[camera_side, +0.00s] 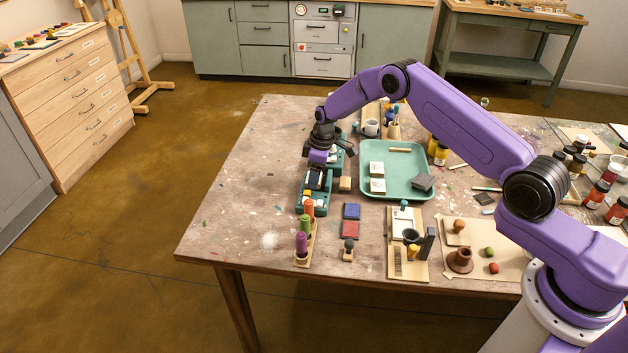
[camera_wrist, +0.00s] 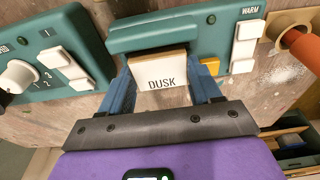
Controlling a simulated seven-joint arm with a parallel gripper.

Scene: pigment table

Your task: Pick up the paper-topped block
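Two pale blocks, which look paper-topped, sit in the green tray in the side view: a rear one (camera_side: 376,169) and a front one (camera_side: 377,186). In the wrist view a block with a white face marked DUSK (camera_wrist: 161,78) and a tan edge lies between the fingers of my gripper (camera_wrist: 162,88). The frames do not settle which block the task names. The fingers are apart, one on each side of the DUSK block; firm contact does not show. In the side view my gripper (camera_side: 318,158) is over the teal units, left of the tray, its fingertips hidden.
Teal units with white switches (camera_wrist: 245,40) crowd the gripper. Upright coloured tubes (camera_side: 301,242) stand in front, beside blue and red squares (camera_side: 351,220). The table's left side is mostly clear.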

